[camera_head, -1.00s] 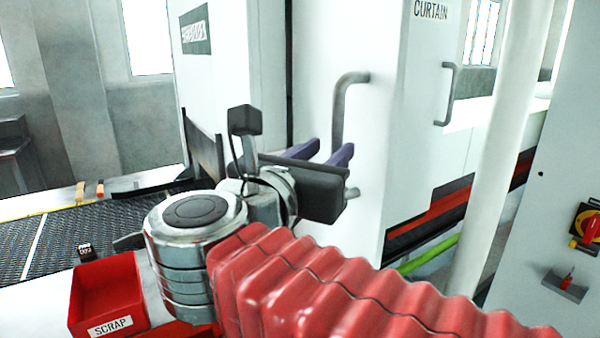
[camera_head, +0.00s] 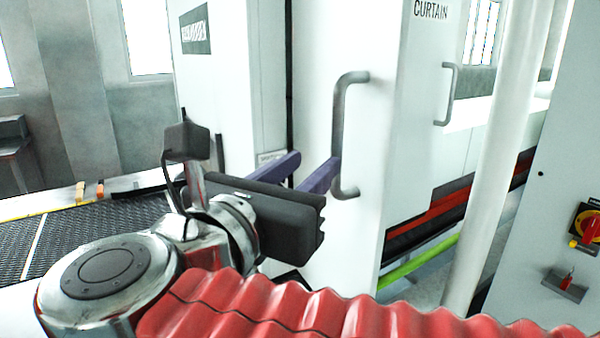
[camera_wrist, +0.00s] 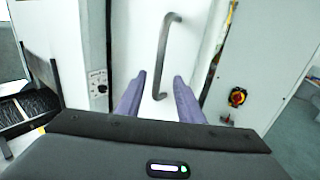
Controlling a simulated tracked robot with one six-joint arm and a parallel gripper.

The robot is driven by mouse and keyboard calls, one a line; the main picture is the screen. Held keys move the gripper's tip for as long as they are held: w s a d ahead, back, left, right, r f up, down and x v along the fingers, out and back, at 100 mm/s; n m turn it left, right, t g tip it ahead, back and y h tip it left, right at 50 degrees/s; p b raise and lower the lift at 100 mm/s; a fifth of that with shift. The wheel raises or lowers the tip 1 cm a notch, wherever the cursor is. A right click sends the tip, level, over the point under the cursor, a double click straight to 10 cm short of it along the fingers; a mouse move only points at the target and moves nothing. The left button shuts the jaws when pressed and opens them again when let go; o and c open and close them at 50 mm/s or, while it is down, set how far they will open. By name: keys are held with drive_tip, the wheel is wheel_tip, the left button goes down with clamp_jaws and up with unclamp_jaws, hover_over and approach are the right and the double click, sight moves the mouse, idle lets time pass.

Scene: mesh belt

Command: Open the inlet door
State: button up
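The inlet door looks to be the tall white panel (camera_head: 360,220) with a grey bar handle (camera_head: 343,120) standing upright on it. My gripper (camera_head: 315,163) has two purple fingers spread apart, with nothing held. In the head view, the right fingertip overlaps the lower part of the handle. In the wrist view, the handle (camera_wrist: 164,50) rises ahead of my gripper (camera_wrist: 160,78), and its lower end shows in the gap between the fingers. I cannot tell whether the bar is within finger depth; no contact is clear. The door looks shut.
Another white panel marked CURTAIN with its own handle (camera_head: 447,95) stands to the right. A white post (camera_head: 495,170) and a cabinet with a red knob (camera_head: 588,228) are further right. The dark mesh belt (camera_head: 80,235) lies at the left.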

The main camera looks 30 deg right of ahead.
drive_tip(key=shift+v, duration=0.85)
